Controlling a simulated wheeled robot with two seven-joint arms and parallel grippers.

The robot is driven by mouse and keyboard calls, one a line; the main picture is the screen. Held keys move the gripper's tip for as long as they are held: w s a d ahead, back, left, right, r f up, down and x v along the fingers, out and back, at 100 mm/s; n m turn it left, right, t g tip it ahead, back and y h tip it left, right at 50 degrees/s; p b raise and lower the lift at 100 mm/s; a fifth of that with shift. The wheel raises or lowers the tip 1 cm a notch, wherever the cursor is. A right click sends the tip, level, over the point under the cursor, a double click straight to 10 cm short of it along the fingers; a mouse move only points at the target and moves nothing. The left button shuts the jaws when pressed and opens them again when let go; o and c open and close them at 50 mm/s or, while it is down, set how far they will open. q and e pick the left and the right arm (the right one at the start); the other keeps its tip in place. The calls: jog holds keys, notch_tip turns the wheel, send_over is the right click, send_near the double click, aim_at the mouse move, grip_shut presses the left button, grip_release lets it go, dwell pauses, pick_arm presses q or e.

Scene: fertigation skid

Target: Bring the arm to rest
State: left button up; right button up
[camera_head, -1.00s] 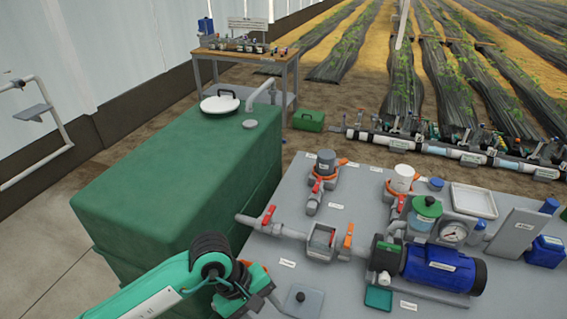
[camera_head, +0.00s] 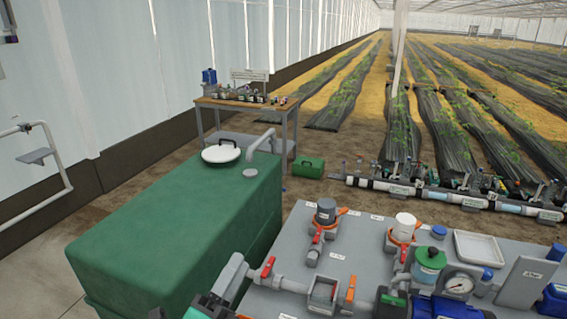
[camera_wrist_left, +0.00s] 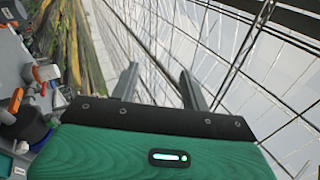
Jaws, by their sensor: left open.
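My left gripper (camera_head: 229,277) shows at the bottom edge of the head view, in front of the right end of the green tank. A grey finger points up, and part of the teal body shows below it; the rest of the arm is cut off. In the left wrist view the two grey fingers (camera_wrist_left: 160,88) stand apart with nothing between them. Beyond them are the greenhouse roof and its frame, so the gripper points upward. My right gripper is in neither view.
The green tank (camera_head: 180,230) with a white lid (camera_head: 221,154) fills the left middle. The grey skid table (camera_head: 375,235) with valves, a gauge (camera_head: 459,284) and a blue pump (camera_head: 445,308) is at right. A workbench (camera_head: 245,105) and green case (camera_head: 308,167) stand behind.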

pick_arm(q)
jog(key=s+a+f+n+g+y, duration=0.1)
jog(key=a+f+n+g+y, duration=0.2)
jog(key=a+f+n+y, duration=0.5)
jog(key=s+a+f+n+g+y, duration=0.2)
jog(key=a+f+n+g+y, duration=0.25)
jog(key=f+n, duration=0.55)
jog(key=s+a+f+n+g+h, duration=0.1)
jog(key=s+f+n+g, duration=0.2)
jog(key=s+f+g, duration=0.4)
jog(key=s+a+f+n+g, duration=0.1)
jog(key=s+f+n+g, duration=0.3)
jog(key=s, duration=0.6)
notch_tip(320, 180, down, 33)
jog(key=m, duration=0.1)
jog(key=s+a+f, duration=0.3)
jog(key=s+f, duration=1.5)
jog(key=s, duration=0.1)
jog(key=shift+s+a+f+g, duration=0.15)
jog(key=shift+a+f+g, duration=0.1)
jog(key=shift+g, duration=0.2)
